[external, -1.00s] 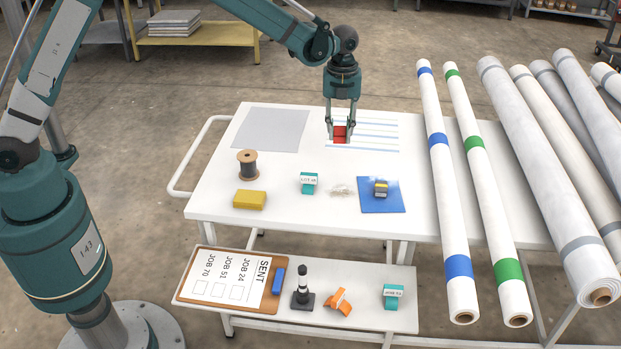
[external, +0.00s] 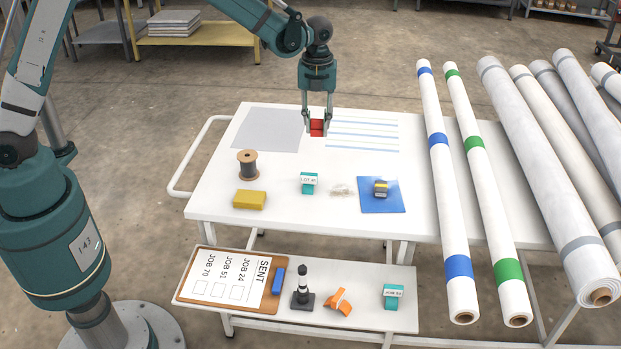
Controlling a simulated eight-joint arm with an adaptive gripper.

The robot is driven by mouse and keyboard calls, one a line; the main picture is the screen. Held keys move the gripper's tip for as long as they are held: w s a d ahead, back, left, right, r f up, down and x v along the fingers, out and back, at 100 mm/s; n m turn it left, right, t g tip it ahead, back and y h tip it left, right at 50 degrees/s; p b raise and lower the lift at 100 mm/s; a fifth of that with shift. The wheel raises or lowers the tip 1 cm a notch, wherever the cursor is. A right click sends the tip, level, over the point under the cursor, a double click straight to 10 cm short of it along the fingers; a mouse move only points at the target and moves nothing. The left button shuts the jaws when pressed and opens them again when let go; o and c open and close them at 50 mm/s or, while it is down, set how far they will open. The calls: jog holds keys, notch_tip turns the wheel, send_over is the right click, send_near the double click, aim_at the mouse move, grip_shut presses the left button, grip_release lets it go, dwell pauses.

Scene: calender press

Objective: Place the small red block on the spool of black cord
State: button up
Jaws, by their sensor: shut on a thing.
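My gripper (external: 317,124) is shut on the small red block (external: 317,128) and holds it above the back of the white table, between the grey sheet and the blue-lined sheet. The spool of black cord (external: 248,166) stands upright on the table's left part, with tan ends and dark cord around its middle. The block is to the right of the spool and farther back, apart from it.
A yellow block (external: 250,199) lies in front of the spool. A teal labelled block (external: 309,183), a clear small item (external: 341,190) and a blue mat (external: 381,203) bearing a dark and yellow item are to the right. Long white rolls (external: 448,190) cover the table's right side.

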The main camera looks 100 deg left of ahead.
notch_tip(320, 180, up, 6)
jog(key=f+p, duration=0.1)
jog(key=p, duration=0.3)
send_over(247, 155)
jog(key=shift+d+r+m, duration=0.1)
jog(key=shift+r+m, duration=0.15)
jog(key=shift+m, duration=0.15)
jog(key=shift+f+b, duration=0.5)
jog(key=shift+f, duration=2.45)
jog(key=shift+f, duration=0.1)
jog(key=shift+f, duration=2)
jog(key=shift+f+b, duration=0.2)
jog(key=shift+b, duration=0.3)
jog(key=o, duration=0.7)
